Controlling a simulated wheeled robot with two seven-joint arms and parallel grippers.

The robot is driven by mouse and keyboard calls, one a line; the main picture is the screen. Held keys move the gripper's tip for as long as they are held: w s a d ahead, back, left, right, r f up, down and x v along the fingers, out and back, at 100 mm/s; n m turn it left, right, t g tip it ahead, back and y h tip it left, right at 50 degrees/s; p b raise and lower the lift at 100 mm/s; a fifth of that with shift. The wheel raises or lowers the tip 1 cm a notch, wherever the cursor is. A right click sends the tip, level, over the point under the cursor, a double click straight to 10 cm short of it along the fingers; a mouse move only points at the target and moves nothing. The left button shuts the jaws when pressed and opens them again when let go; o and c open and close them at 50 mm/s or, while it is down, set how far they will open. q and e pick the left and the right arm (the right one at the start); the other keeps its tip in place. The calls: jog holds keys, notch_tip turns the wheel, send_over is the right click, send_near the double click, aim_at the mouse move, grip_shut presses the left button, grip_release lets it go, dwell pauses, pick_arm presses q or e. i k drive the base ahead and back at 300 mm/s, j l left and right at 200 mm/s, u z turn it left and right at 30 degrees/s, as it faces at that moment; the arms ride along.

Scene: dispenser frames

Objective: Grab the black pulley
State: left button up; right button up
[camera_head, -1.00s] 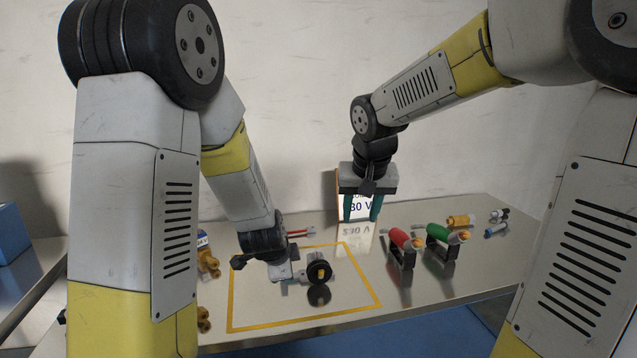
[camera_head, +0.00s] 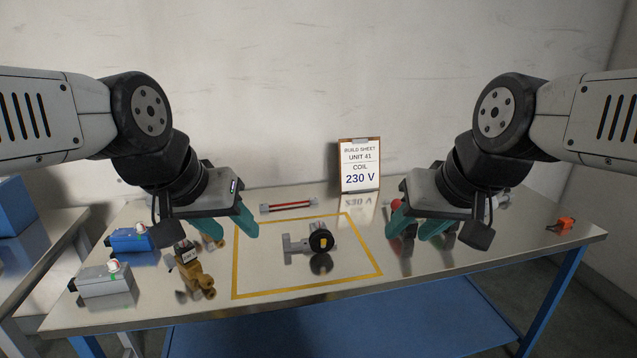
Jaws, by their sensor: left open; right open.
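A black round wheel-like part with a yellow centre (camera_head: 321,240), which looks like the black pulley, is inside the yellow outline on the table. It is joined to or touching a grey metal fitting (camera_head: 296,245) on its left; I cannot tell which. My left gripper (camera_head: 215,228) is open and empty, left of the outline, in front of brass parts. My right gripper (camera_head: 414,228) is open and empty, right of the outline, partly hiding red-handled parts behind it. Both grippers are apart from the black part.
A build sheet reading 230 V (camera_head: 360,166) stands at the back. A red-handled tool (camera_head: 289,206) lies behind the outline. Blue (camera_head: 129,240) and grey (camera_head: 105,285) boxes and a brass valve (camera_head: 196,273) are at left. The table (camera_head: 480,255) is bare at front right.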

aim_at(313, 244)
jog(key=i+j+z, duration=0.15)
jog(key=z, duration=0.2)
jog(key=i+j+z, duration=0.15)
jog(key=z, duration=0.2)
